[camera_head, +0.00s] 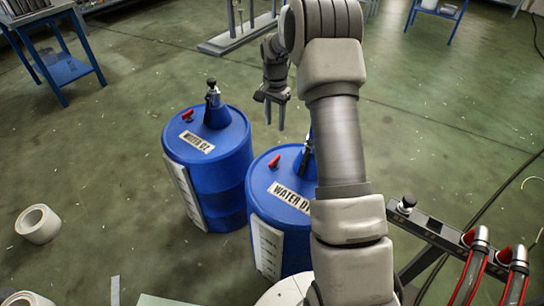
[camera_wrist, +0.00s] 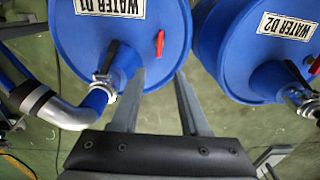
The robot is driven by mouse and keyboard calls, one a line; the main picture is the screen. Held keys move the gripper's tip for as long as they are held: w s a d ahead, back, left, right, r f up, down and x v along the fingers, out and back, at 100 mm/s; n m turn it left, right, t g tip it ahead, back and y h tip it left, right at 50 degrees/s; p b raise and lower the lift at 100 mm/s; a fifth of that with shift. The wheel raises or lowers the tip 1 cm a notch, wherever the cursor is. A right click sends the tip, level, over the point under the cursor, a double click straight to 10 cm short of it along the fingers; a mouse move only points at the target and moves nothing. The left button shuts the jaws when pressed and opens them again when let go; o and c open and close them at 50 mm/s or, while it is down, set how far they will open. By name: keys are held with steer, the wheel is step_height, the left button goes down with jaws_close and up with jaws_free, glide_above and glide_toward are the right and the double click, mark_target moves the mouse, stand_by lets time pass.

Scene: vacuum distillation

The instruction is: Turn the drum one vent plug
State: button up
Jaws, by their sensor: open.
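The drum marked WATER D1 (camera_wrist: 75,42) is blue and fills the upper left of the wrist view. In the head view it is the right drum (camera_head: 262,205), partly hidden by my arm. Its red vent plug (camera_wrist: 160,43) lies on the lid near the rim; the head view shows it too (camera_head: 274,161). My gripper (camera_head: 275,116) is open and empty, pointing down above and behind the drums. In the wrist view, the plug shows beyond the gap between my fingertips (camera_wrist: 160,78), apart from both fingers.
A second blue drum, WATER D2 (camera_wrist: 215,45), stands beside it, left in the head view (camera_head: 180,150). Each lid carries a blue cone fitting (camera_head: 217,112). A grey pipe (camera_wrist: 65,110) runs by D1. A black rail with red hoses (camera_head: 440,235) is at right.

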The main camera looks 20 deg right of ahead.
mark_target(274, 159)
step_height(274, 159, down, 17)
steer(key=b, duration=0.3)
steer(key=shift+r, duration=0.1)
jaws_close()
